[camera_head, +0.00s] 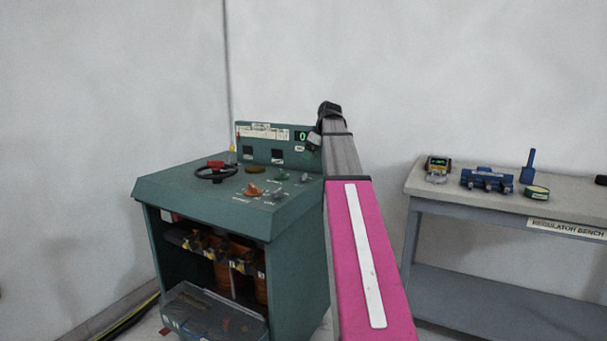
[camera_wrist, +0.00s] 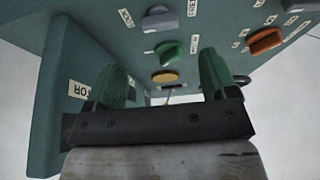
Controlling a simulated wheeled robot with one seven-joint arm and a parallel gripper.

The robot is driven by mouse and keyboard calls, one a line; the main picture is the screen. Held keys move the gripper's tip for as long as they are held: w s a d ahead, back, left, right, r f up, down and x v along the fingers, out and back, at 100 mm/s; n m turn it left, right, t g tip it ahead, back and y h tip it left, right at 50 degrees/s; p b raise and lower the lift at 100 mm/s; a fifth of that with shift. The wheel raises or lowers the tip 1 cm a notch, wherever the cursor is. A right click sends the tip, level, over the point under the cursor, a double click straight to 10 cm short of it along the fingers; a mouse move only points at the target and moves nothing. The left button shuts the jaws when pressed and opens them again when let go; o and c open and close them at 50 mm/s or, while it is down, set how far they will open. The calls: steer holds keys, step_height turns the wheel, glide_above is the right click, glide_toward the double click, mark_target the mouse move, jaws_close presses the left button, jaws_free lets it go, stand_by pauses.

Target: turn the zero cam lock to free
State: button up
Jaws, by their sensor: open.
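In the wrist view, a grey knob (camera_wrist: 160,19) sits on the green console between a LOCK label (camera_wrist: 126,18) and a FREE label (camera_wrist: 192,8). I take it as the zero cam lock; which label it points to is unclear. My gripper (camera_wrist: 164,68) is open, its two green fingers apart with nothing held between them. The grey knob lies beyond the fingertips, apart from them. In the head view, my arm reaches the console's right side and the fingers are hard to make out.
The green console (camera_head: 160,187) also carries a black handwheel (camera_head: 215,172) and an orange knob (camera_wrist: 265,41). An upright panel stands at its back. At the right, a regulator bench (camera_head: 425,187) holds a meter (camera_head: 437,168) and blue parts (camera_head: 487,179).

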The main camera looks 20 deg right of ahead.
mark_target(304, 175)
steer(key=x, duration=0.8)
steer(key=shift+w+f, duration=0.1)
steer(key=shift+f, duration=0.1)
steer(key=c, duration=0.9)
